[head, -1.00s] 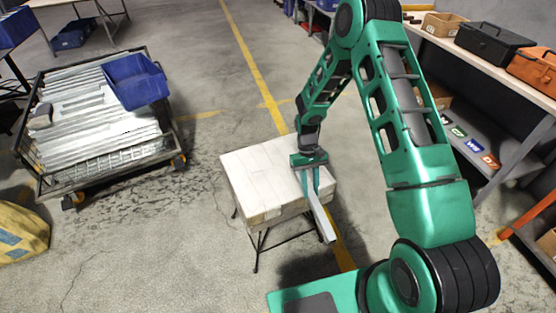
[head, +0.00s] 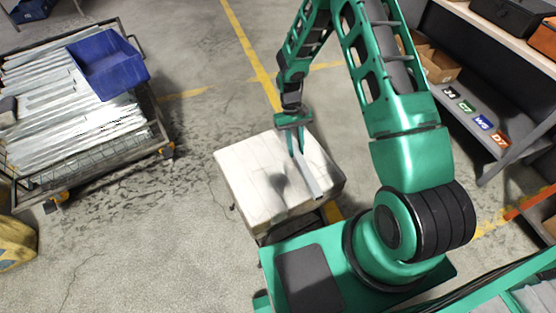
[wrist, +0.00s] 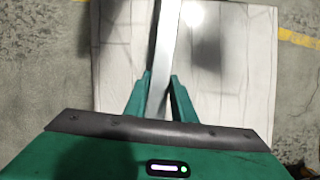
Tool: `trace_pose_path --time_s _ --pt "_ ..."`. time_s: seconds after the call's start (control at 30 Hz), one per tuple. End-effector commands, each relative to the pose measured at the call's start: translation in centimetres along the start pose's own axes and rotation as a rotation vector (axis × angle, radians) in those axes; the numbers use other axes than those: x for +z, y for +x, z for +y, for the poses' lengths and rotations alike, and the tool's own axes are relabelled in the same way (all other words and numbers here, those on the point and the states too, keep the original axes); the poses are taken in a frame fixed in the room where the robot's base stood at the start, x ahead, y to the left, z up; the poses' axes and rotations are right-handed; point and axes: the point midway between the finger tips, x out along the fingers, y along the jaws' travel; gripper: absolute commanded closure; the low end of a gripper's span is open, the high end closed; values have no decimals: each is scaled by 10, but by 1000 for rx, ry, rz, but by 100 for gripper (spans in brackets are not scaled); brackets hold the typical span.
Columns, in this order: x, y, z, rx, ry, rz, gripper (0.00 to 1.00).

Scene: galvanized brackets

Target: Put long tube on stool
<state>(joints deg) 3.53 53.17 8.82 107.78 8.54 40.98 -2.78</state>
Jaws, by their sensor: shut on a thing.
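The long tube (head: 315,177) is a grey metal square bar. My gripper (head: 297,148) is shut on it. The tube points toward the front right of the stool in the head view and still looks held above the top; I cannot tell if it touches. The stool (head: 245,185) has a pale, square, plank-like top on dark legs. In the wrist view the tube (wrist: 165,45) runs up between the fingers of my gripper (wrist: 160,85), with the stool top (wrist: 215,85) behind it.
A wire cart (head: 90,150) with metal bars and a blue bin (head: 108,65) stands at left. A shelf bench (head: 500,105) with boxes stands at right. The floor between cart and stool is clear.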

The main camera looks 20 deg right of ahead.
Motion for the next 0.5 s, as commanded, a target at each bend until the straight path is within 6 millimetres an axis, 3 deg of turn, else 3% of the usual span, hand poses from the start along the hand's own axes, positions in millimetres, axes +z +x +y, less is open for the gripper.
trace_pose_path --time_s 0.3,0.5 --pt "1 0 17 -10 28 0 100" --pt "-1 -7 9 -63 150 1 100"
